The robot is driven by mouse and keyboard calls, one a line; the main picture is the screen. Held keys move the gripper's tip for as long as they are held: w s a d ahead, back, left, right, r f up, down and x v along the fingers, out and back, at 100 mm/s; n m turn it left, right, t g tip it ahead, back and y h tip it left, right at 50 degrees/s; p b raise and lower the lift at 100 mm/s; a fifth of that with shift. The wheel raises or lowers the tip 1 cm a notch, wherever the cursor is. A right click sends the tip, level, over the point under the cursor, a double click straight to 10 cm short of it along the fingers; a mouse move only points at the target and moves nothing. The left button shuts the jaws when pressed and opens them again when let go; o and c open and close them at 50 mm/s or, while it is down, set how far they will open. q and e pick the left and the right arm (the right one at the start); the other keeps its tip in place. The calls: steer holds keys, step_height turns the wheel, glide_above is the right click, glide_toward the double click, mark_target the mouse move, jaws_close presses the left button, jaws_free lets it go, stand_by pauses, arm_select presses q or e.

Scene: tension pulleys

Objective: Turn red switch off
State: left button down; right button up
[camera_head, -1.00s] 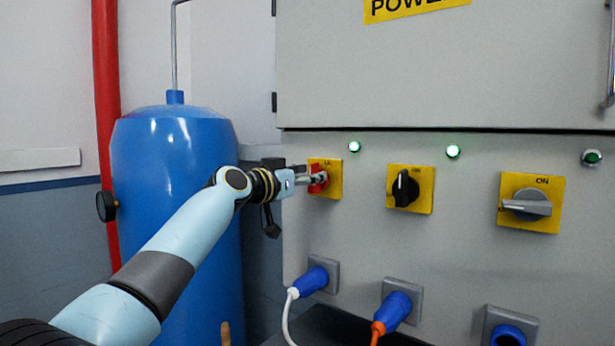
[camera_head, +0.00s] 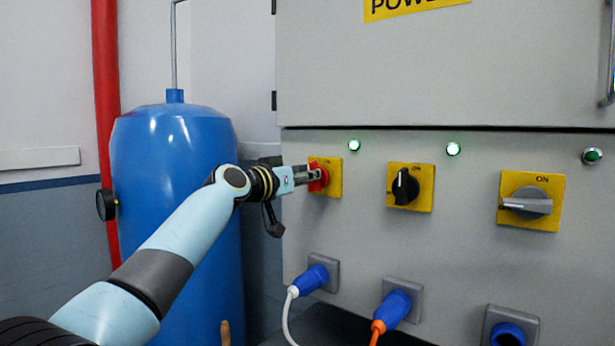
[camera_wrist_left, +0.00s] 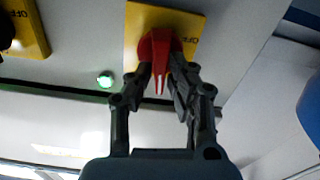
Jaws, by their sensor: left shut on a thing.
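The red switch (camera_head: 317,181) is a rotary knob on a yellow plate (camera_head: 334,178) at the left of the grey power cabinet. My left gripper (camera_head: 312,176) reaches it from the left and is shut on its handle. In the left wrist view the red switch (camera_wrist_left: 158,52) sits between the two fingers of my left gripper (camera_wrist_left: 160,75), on its yellow plate marked OFF. The fingers hide part of the knob in the head view. My right gripper is not in view.
A black switch (camera_head: 404,187) and a grey switch (camera_head: 527,203) sit to the right on yellow plates. Green lamps (camera_head: 354,146) are above. Blue plugs (camera_head: 312,280) with cables stick out below. A blue tank (camera_head: 175,150) stands close behind my left arm.

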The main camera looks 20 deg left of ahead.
arm_select(q)
steer(key=n+p, duration=0.1)
steer(key=n, duration=0.4)
steer(key=f+n+p, duration=0.1)
steer(key=n, duration=0.5)
steer(key=a+n+p, duration=0.1)
steer(key=n, duration=0.4)
steer(key=shift+w+f, duration=0.15)
steer(key=shift+n, duration=0.3)
steer(key=c, duration=1.2)
jaws_free()
steer(key=shift+c, duration=0.2)
steer(key=v, duration=1.2)
